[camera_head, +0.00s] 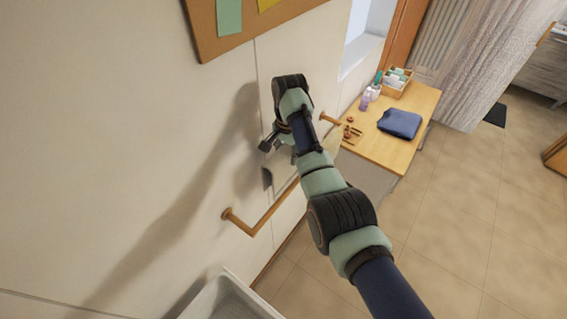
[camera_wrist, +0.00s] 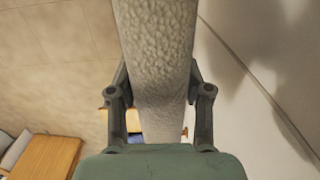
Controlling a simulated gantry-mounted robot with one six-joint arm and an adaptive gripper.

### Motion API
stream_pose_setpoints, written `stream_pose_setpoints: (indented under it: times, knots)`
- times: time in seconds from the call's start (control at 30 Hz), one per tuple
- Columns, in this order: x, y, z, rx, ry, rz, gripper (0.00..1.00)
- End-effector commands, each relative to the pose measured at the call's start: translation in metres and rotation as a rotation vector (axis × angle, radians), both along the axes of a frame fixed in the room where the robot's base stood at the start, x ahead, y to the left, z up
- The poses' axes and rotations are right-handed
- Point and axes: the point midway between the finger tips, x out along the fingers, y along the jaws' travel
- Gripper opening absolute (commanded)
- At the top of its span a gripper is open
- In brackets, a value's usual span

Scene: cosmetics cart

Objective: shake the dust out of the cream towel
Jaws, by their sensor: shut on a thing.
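The cream towel (camera_wrist: 157,45) has a bumpy texture and fills the top middle of the wrist view. It runs down between the two fingers of my gripper (camera_wrist: 159,88), one dark finger on each side. My gripper is shut on it. In the head view my gripper (camera_head: 268,146) is beside the pale wall, above the wooden rail.
A wooden rail (camera_head: 256,232) is fixed to the wall below my gripper. A wooden table (camera_head: 418,103) at the right holds a folded blue cloth (camera_head: 400,123), bottles (camera_head: 366,99) and a box (camera_head: 390,91). A white basin (camera_head: 235,296) is at the bottom. Open tiled floor lies right.

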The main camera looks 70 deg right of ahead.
Motion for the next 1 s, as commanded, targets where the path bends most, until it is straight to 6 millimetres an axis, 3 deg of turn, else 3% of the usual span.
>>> stream_pose_setpoints:
  times: [0.17, 0.3, 0.47, 0.57, 0.8, 1.0]
  knots:
    - [0.0, 0.024, 0.015, 0.002, 0.001, 0.003, 0.09]
    - [0.001, 0.057, 0.002, -0.001, -0.001, 0.004, 0.09]
    - [0.0, 0.071, 0.001, -0.001, -0.001, 0.001, 0.09]
    - [0.0, 0.067, 0.0, 0.0, 0.0, -0.001, 0.09]
    - [0.0, 0.01, -0.006, 0.0, 0.0, -0.002, 0.09]
    - [0.0, 0.0, 0.001, 0.0, 0.0, 0.0, 0.09]
